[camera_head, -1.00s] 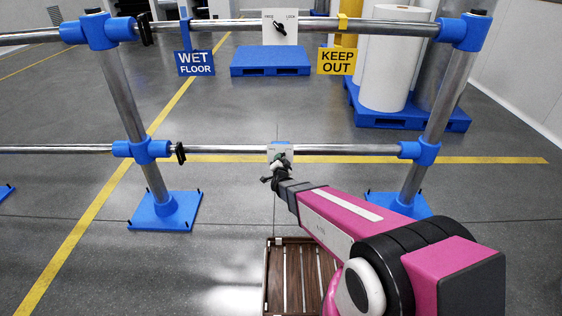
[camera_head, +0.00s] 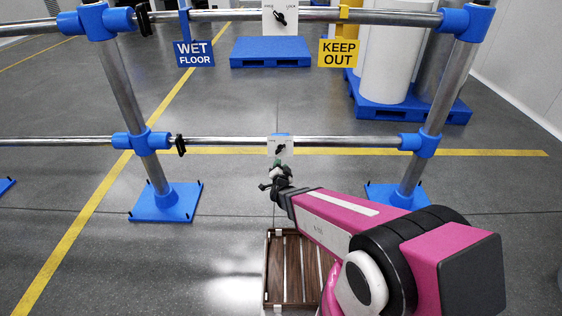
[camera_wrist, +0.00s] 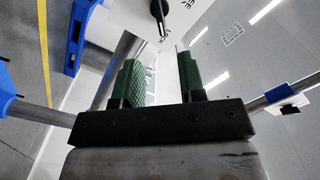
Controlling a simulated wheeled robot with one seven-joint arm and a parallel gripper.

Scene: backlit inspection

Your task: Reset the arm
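My gripper (camera_head: 277,170) is at the end of my magenta arm, in front of and a little below the white plate (camera_head: 272,146) on the lower rail. A small dark knob (camera_head: 281,149) shows on that plate, apart from the gripper. In the wrist view, two green ribbed fingers (camera_wrist: 158,68) stand apart with nothing between them. A white plate (camera_wrist: 134,14) with a dark lever (camera_wrist: 159,14) is past the fingertips.
A rail frame on blue feet (camera_head: 166,203) spans the view ahead. Its upper rail carries another dark knob (camera_head: 280,17), a WET FLOOR sign (camera_head: 194,54) and a KEEP OUT sign (camera_head: 338,53). A wooden slatted crate (camera_head: 267,275) is below my arm.

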